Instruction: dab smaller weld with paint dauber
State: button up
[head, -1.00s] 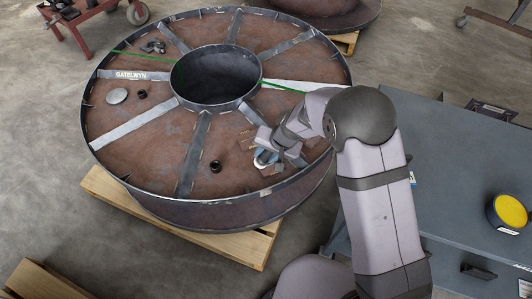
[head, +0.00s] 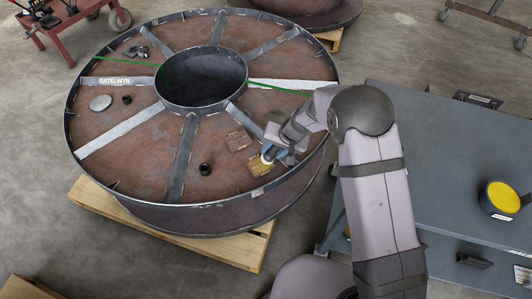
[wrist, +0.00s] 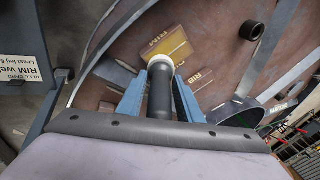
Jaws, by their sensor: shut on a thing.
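A dark paint dauber (wrist: 160,95) with a pale tip (wrist: 161,60) is held between the blue fingers of my gripper (wrist: 161,82). In the head view my gripper (head: 269,152) is over the front right of the reel (head: 140,148). Two small tan plates lie on the reel face. The one marked RIM (wrist: 168,42) also shows in the head view (head: 259,168). The one marked RIB (wrist: 197,76) is nearer the hub and also shows in the head view (head: 237,141). The tip overlaps the RIM plate's edge in the wrist view; I cannot tell whether it touches.
The reel has raised flat ribs, a central hub (head: 202,80) and an upright rim. A short dark tube (head: 205,169) stands left of the plates. A yellow-topped tin (head: 502,197) sits on the grey bench (head: 440,150). A partly readable sign (wrist: 20,55) mentions RIM.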

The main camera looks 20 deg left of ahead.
jog(key=shift+w+d+p, duration=0.4)
jog(key=shift+w+d, duration=0.05)
jog(key=shift+d, duration=0.05)
jog(key=shift+s+a+b, duration=0.3)
jog(key=shift+s+a, duration=0.05)
jog(key=shift+a, duration=0.05)
jog(key=shift+s+a, duration=2)
jog(key=shift+s, duration=0.3)
jog(key=shift+s+a+r+p, duration=0.15)
jog(key=shift+r+p, duration=0.15)
jog(key=shift+r, duration=0.35)
jog(key=shift+s+a+r+p, duration=0.1)
jog(key=shift+r+p, duration=0.2)
jog(key=shift+r, duration=0.3)
notch_tip(320, 180, up, 6)
jog(key=p, duration=0.4)
jog(key=shift+f+p, duration=0.2)
jog(key=shift+p, duration=0.1)
jog(key=shift+w+a+f+b, duration=0.1)
jog(key=shift+w+a+b, duration=0.35)
jog(key=shift+b, duration=0.35)
